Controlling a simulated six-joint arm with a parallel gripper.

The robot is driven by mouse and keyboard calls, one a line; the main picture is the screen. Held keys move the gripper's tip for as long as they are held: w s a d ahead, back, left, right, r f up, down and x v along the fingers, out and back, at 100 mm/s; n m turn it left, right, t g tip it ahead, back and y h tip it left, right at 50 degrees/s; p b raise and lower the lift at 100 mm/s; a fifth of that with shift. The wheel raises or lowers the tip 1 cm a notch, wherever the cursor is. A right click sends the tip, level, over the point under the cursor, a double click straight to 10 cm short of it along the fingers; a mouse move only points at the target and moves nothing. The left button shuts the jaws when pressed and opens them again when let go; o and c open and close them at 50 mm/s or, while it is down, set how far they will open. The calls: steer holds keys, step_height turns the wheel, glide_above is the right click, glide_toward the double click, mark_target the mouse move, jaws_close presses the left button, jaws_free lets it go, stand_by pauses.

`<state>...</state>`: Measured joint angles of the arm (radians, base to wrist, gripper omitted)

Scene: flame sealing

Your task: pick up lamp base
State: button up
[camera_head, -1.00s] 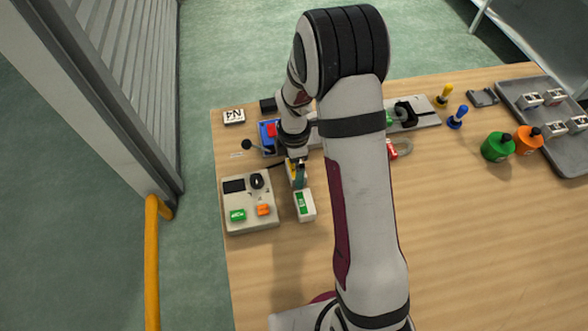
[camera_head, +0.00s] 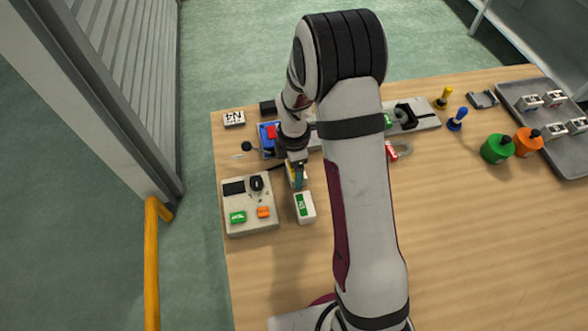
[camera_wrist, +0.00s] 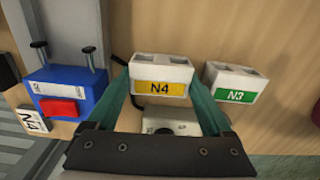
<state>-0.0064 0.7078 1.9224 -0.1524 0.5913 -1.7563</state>
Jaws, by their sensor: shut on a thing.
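My gripper (camera_wrist: 165,97) is shut on the white lamp base with the yellow N4 label (camera_wrist: 163,75); its two green fingers lie along the block's left and right sides. In the head view my gripper (camera_head: 299,176) points down just behind a second white lamp base with a green label (camera_head: 305,207), and the held one is mostly hidden there. That second base reads N3 (camera_wrist: 236,83) in the wrist view and stands apart, right of my right finger. I cannot tell whether the N4 base is raised off the table.
A grey control box (camera_head: 249,206) with green and orange buttons stands just left of my gripper. A blue box with a red block (camera_wrist: 65,92) and an N4 tag (camera_wrist: 33,120) are also near. Green (camera_head: 497,149) and orange (camera_head: 528,141) bottles and a grey tray (camera_head: 561,153) stand right. The front table is clear.

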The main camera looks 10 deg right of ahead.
steer(key=r, duration=0.4)
steer(key=shift+s+d+r, duration=0.1)
steer(key=shift+s+d, duration=0.1)
steer(key=shift+d, duration=0.15)
steer(key=s+d+r, duration=0.5)
steer(key=d+r, duration=0.1)
steer(key=d, duration=0.3)
steer(key=w+a+f, duration=0.1)
steer(key=w+a, duration=0.2)
steer(key=w, duration=0.5)
steer(key=w+a+f, duration=0.2)
steer(key=w, duration=0.6)
steer(key=shift+w+f, duration=0.15)
steer(key=shift+f, duration=3.05)
steer(key=shift+f, duration=0.1)
